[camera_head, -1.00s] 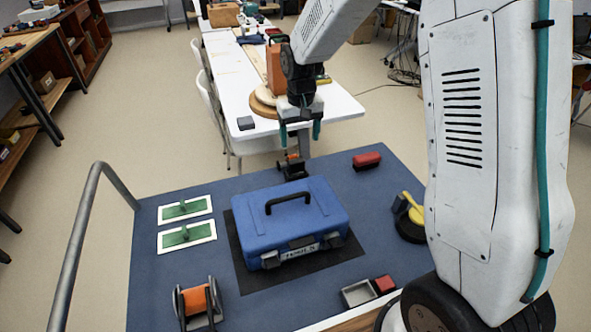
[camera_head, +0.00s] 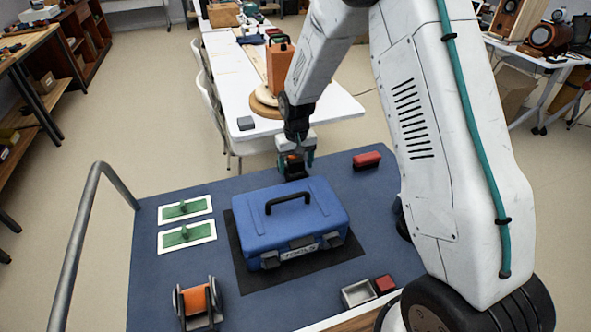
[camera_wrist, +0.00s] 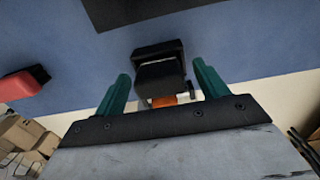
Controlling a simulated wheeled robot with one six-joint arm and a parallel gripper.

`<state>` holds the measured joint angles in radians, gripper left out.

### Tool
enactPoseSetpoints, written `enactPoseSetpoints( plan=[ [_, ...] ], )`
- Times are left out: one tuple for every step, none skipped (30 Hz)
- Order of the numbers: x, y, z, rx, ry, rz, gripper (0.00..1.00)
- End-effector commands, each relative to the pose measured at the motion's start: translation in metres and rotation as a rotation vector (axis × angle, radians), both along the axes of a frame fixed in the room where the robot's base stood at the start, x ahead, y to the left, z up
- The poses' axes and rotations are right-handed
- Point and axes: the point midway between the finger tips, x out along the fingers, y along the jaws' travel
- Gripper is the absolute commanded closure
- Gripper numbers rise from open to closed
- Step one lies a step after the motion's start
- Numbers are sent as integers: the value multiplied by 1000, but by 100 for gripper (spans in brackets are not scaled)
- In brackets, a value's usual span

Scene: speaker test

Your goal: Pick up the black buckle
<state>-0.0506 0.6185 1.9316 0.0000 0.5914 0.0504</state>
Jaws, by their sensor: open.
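The black buckle (camera_head: 295,176) sits at the far edge of the blue table top, behind the blue toolbox. In the wrist view the buckle (camera_wrist: 158,67) is a black block with an orange piece on its near side. My gripper (camera_head: 295,160) is just above it, with its teal fingers pointing down. In the wrist view my gripper (camera_wrist: 163,76) is open, one finger on each side of the buckle, with gaps visible on both sides. The buckle's lower part is partly hidden by my gripper in the head view.
The blue toolbox (camera_head: 290,225) stands on a black mat in the table's middle. A red-and-black block (camera_head: 366,160) lies right of the buckle. An orange reel (camera_head: 197,300) is at front left. A white table (camera_head: 340,106) stands beyond.

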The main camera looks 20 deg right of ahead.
Motion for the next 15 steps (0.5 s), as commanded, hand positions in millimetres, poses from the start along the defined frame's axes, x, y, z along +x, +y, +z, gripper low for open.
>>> enactPoseSetpoints(
  plan=[
    [0, 0, 0, 0, -1, 0, 27],
    [0, 0, 0, 0, -1, 0, 27],
    [0, 0, 1, 0, 0, 0, 27],
    [0, 0, 1, 0, 0, 0, 33],
    [0, 0, 1, 0, 0, 0, 41],
    [0, 0, 1, 0, 0, 0, 52],
    [0, 0, 1, 0, 0, 0, 61],
    [0, 0, 1, 0, 0, 0, 69],
    [0, 0, 1, 0, 0, 0, 73],
    [0, 0, 1, 0, 0, 0, 73],
    [0, 0, 1, 0, 0, 0, 73],
    [0, 0, 1, 0, 0, 0, 73],
    [0, 0, 1, 0, 0, 0, 73],
    [0, 0, 1, 0, 0, 0, 73],
    [0, 0, 1, 0, 0, 0, 73]
  ],
)
